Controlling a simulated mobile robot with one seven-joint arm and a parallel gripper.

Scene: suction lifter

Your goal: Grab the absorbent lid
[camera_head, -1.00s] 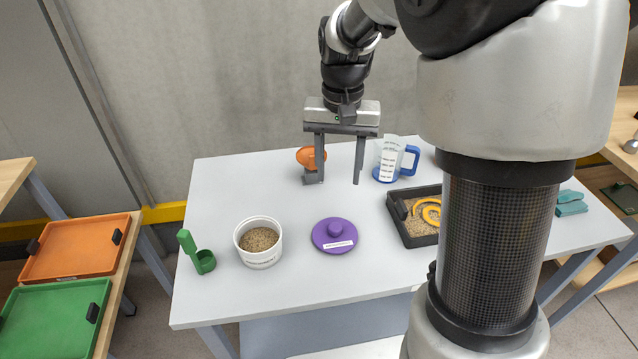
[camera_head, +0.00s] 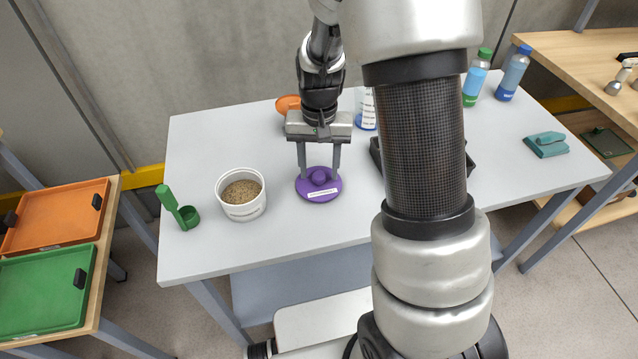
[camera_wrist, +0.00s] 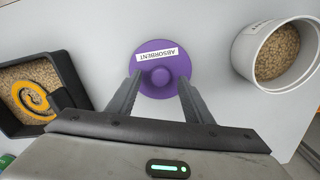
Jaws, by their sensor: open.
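The absorbent lid (camera_head: 330,191) is a purple disc with a round knob and a white label. It lies flat on the grey table, right of the white tub. In the wrist view the lid (camera_wrist: 176,58) shows its label reading "ABSORBENT". My gripper (camera_head: 319,172) is over the lid, pointing down, with its fingers apart. In the wrist view the fingers of my gripper (camera_wrist: 159,88) sit on either side of the knob with space between. I cannot tell exactly how high the fingertips are above the lid.
A white tub (camera_head: 241,208) of brown granules stands left of the lid. A green scoop (camera_head: 188,217) is farther left. Bottles (camera_head: 476,78) and a teal cloth-like item (camera_head: 546,144) are at the right.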

